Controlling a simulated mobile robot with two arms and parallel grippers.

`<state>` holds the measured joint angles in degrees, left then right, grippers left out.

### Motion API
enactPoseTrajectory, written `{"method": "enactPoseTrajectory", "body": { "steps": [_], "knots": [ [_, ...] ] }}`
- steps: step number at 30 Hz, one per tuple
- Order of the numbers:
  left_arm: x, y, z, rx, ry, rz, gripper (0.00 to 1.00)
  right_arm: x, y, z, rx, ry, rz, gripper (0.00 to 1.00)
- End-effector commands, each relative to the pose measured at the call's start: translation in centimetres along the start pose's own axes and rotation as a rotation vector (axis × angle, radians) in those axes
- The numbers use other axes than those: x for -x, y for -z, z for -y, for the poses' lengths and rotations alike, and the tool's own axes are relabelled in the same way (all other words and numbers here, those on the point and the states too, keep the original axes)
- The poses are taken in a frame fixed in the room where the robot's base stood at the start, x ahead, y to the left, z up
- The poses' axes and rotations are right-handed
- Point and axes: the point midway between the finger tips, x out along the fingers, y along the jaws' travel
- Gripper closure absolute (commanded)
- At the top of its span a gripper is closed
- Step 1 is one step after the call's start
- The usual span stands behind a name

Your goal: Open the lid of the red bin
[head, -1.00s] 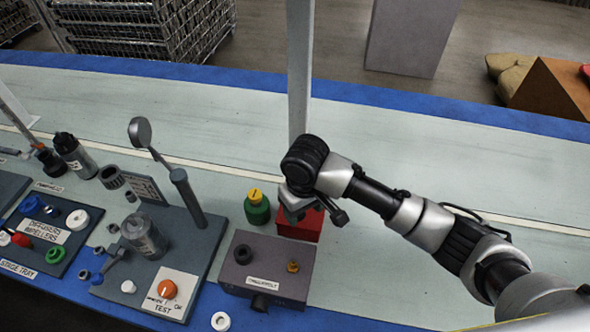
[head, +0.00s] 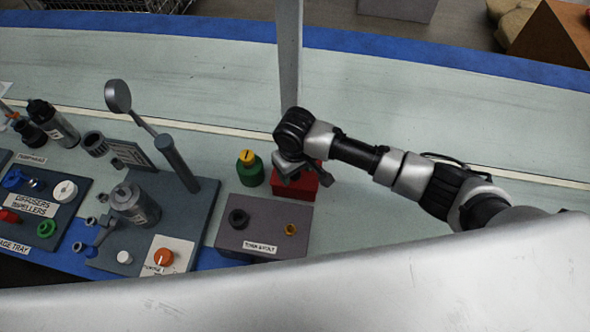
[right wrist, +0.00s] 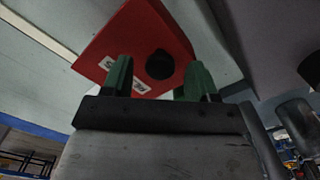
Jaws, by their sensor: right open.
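The red bin (head: 301,190) stands on the pale bench beside the green bottle, partly hidden under my right gripper (head: 297,172). In the right wrist view, the red lid (right wrist: 130,45) shows with a round black knob (right wrist: 160,64) and small white labels. My right gripper's green fingertips (right wrist: 155,82) are apart, with the knob showing in the gap between them. I cannot tell if they touch it. The lid appears shut. My left gripper is not in view.
A green bottle with a yellow cap (head: 249,170) stands close left of the bin. A grey fixture block (head: 265,229) lies in front. A pale post (head: 290,60) rises behind. A test stand (head: 178,172) is further left. The bench to the right is mostly clear beyond my arm.

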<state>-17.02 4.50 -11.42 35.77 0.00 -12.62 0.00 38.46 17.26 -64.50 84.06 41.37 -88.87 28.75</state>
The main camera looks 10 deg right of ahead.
Motion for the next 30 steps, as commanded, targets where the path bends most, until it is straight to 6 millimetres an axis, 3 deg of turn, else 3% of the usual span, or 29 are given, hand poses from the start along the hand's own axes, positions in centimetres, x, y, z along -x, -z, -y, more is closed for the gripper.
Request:
{"method": "enactPoseTrajectory", "body": {
  "steps": [11, 23, 30],
  "knots": [
    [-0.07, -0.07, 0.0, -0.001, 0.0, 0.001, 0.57, -0.78, 0.0, -0.01, 0.0, 0.0, 0.0, 0.41],
    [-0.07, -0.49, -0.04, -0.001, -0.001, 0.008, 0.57, -0.75, -0.01, -0.03, 0.0, 0.0, 0.0, 0.99],
    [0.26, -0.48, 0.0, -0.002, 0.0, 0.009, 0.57, -0.5, 0.03, -0.07, -0.001, 0.007, 0.008, 1.0]
  ]
}}
